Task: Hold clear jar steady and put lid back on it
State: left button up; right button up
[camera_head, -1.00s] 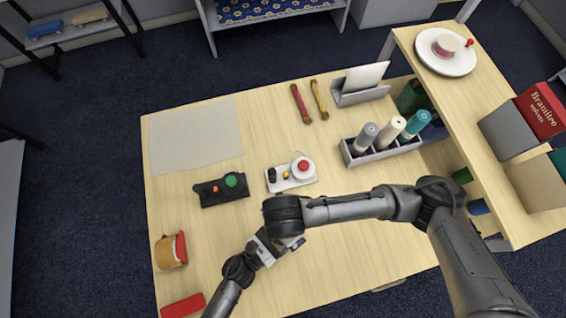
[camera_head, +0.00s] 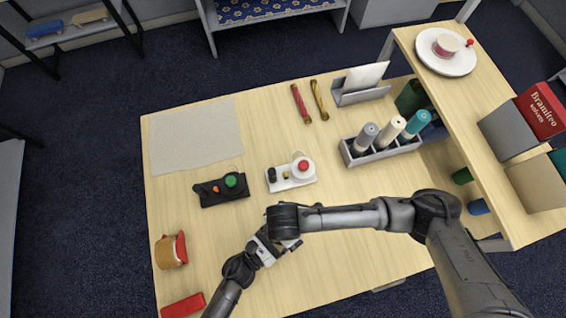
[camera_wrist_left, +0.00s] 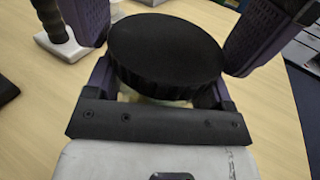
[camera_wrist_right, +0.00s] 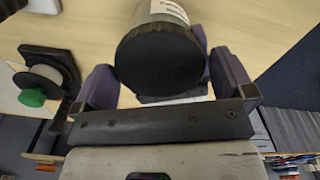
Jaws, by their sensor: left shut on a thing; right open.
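The black ribbed lid (camera_wrist_left: 165,50) sits over the mouth of the jar; a sliver of pale clear wall shows beneath it in the left wrist view. My left gripper (camera_wrist_left: 170,35) is shut on the jar, its fingers on either side. In the right wrist view, the lid's round black face (camera_wrist_right: 158,60) lies between the fingers of my right gripper (camera_wrist_right: 165,85), which is open. The jar's grey body (camera_wrist_right: 160,14) with a white label shows behind the lid. How tightly the lid sits cannot be told. In the head view my right wrist hides the jar.
A bottle rack (camera_head: 382,150) and shelf (camera_head: 470,110) are at right. A tan and red object (camera_head: 171,251) and red block (camera_head: 183,306) lie at left. The grey mat (camera_head: 195,135) is bare.

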jog(key=c, duration=0.7)
jog(key=shift+m, duration=0.9)
jog(key=shift+c, duration=0.3)
jog(key=o, duration=0.8)
jog(key=shift+c, duration=0.2)
jog(key=shift+r, duration=2.25)
jog(key=shift+a+r+m, duration=0.15)
jog(key=shift+r+m, duration=0.85)
jog(key=shift+r, duration=0.3)
jog(key=shift+r+m, duration=0.4)
jog(key=shift+r, duration=0.05)
